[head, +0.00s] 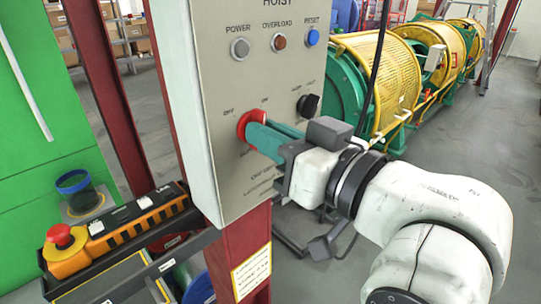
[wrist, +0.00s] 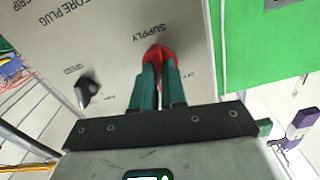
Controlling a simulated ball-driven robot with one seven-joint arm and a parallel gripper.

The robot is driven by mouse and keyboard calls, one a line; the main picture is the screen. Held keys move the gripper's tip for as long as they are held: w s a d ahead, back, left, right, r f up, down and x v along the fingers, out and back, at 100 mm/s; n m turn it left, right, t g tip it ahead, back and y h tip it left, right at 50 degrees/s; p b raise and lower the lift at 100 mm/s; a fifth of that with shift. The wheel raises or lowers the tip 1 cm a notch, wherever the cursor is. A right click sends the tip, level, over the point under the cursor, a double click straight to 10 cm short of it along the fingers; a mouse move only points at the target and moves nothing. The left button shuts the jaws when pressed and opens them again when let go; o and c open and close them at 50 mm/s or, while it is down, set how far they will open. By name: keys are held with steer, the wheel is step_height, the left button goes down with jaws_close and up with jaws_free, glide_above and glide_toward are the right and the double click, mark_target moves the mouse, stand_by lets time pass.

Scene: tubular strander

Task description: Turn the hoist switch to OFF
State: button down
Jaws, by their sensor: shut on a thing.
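The hoist switch is a red rotary knob (head: 241,124) on the front of the grey HOIST panel (head: 221,80). My gripper (head: 254,134) reaches it from the right, its green fingers shut on the red handle. In the wrist view the gripper (wrist: 158,75) has one finger on each side of the red knob (wrist: 158,51), below the word SUPPLY. Small position labels sit above the knob in the head view. The fingers hide part of the handle, so I cannot tell exactly which mark it points to.
A black selector knob (head: 308,105) sits right of the switch. POWER, OVERLOAD and RESET lamps or buttons are above. A tray with a yellow-black pendant (head: 135,225) stands at lower left. The yellow-green strander (head: 395,75) is behind, with a dark cable hanging in front.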

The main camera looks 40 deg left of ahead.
steer(key=n+b, duration=0.9)
steer(key=n, duration=0.1)
steer(key=shift+f, duration=0.2)
steer(key=shift+r+n+b, duration=0.1)
steer(key=shift+n+b, duration=0.3)
steer(key=c, duration=1.2)
jaws_free()
steer(key=shift+d, duration=0.15)
steer(key=d, duration=0.7)
steer(key=s+d+b, duration=0.1)
steer(key=d, duration=0.2)
steer(key=shift+d, duration=0.25)
steer(key=shift+w, duration=0.1)
